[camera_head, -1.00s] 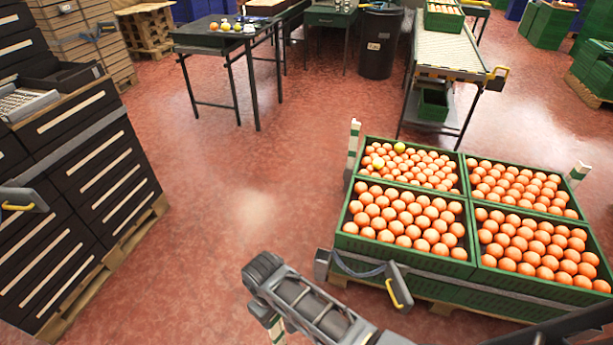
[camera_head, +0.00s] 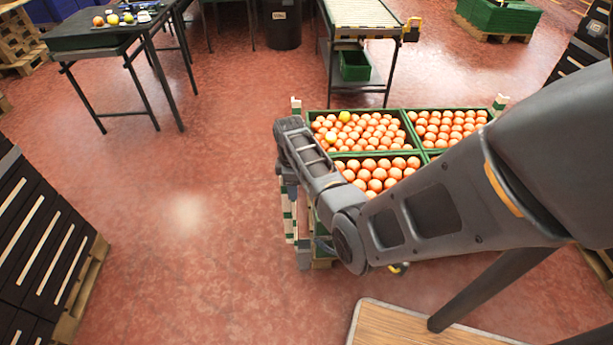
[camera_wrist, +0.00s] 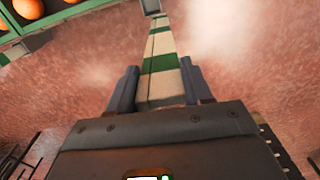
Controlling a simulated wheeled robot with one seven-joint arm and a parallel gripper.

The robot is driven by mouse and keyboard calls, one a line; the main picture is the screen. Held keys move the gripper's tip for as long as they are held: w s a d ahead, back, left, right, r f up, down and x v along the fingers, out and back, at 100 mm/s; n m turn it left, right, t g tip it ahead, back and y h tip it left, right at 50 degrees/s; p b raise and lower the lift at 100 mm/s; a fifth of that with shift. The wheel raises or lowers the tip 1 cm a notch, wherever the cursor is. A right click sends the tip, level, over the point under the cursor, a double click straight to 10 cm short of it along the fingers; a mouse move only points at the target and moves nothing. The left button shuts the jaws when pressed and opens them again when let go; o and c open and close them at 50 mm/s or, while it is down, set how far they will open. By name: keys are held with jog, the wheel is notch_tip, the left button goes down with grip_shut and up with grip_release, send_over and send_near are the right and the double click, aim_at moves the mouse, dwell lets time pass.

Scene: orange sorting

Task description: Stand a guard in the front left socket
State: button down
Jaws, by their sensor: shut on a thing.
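My gripper (camera_wrist: 157,88) is shut on a guard, a white post with green bands (camera_wrist: 160,62), in the wrist view. The guard runs away from the jaws, and its far end is close to a grey bracket (camera_wrist: 151,6), which looks like the front left socket. I cannot tell whether the end is inside it. In the head view the guard (camera_head: 287,210) hangs roughly upright below my wrist at the left side of the crate stack. A grey bracket (camera_head: 303,257) shows low at the stack's near left corner. My arm hides much of that front.
Green crates of oranges (camera_head: 355,155) fill the stack. Similar striped posts stand at its far left (camera_head: 296,105) and far right (camera_head: 499,103) corners. A wooden-topped surface (camera_head: 400,328) lies near me. A conveyor (camera_head: 360,14) stands behind.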

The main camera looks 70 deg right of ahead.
jog(key=s+d, duration=0.3)
notch_tip(320, 180, down, 13)
jog(key=d+b, duration=0.1)
jog(key=b, duration=1)
jog(key=shift+f+b, duration=0.2)
jog(key=shift+b, duration=0.15)
dwell(0.4)
dwell(0.4)
jog(key=shift+c, duration=2)
grip_release()
notch_tip(320, 180, up, 8)
jog(key=p, duration=0.2)
jog(key=shift+f, duration=0.15)
